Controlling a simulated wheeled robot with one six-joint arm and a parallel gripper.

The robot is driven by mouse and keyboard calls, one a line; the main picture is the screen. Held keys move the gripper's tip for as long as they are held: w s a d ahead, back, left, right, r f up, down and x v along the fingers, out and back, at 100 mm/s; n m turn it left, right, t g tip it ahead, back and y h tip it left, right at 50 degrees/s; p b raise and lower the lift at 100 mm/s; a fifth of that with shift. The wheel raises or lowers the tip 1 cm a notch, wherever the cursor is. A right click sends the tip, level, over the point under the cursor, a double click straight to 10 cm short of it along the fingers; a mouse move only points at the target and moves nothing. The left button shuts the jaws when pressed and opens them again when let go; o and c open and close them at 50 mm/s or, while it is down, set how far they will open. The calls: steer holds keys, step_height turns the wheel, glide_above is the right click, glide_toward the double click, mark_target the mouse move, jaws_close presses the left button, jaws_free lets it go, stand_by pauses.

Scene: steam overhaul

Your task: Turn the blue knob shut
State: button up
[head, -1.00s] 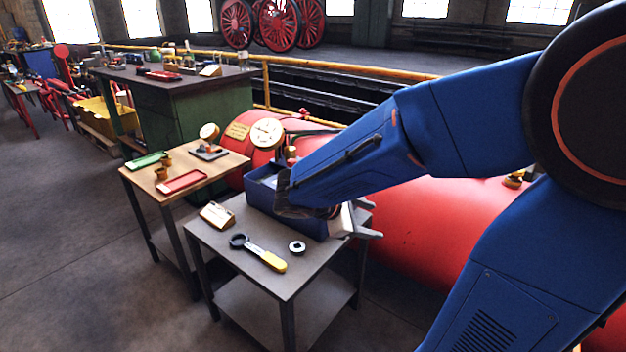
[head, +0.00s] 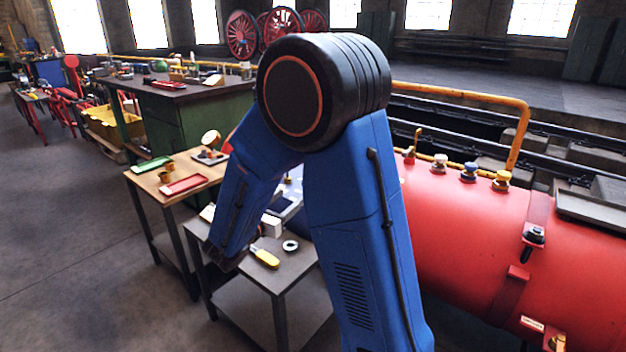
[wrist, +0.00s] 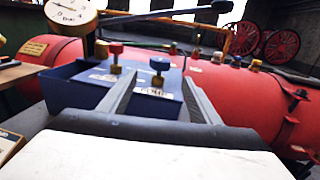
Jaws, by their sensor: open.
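A blue knob (wrist: 160,65) on a brass stem stands on the blue box (wrist: 83,75) in the wrist view, above a white label. A red knob (wrist: 116,50) on a similar stem is to its left. My gripper (wrist: 160,79) is open, its two grey fingers pointing toward the box. In the picture the blue knob appears between the fingertips; I see no contact. In the head view my arm hides the box's knobs and most of my gripper. Another blue-topped fitting (head: 469,172) sits on the red boiler (head: 450,225), between a white-topped and a yellow-topped one.
A pressure gauge (wrist: 71,10) stands left of the box. The grey table (head: 290,275) holds a yellow-handled wrench (head: 264,258) and a ring (head: 290,246). A wooden table (head: 147,181) with red and green trays is to the left. The floor at left is clear.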

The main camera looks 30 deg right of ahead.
steer(key=x, duration=1.6)
steer(key=shift+w+d, duration=0.1)
steer(key=shift+d, duration=0.2)
steer(key=c, duration=1.1)
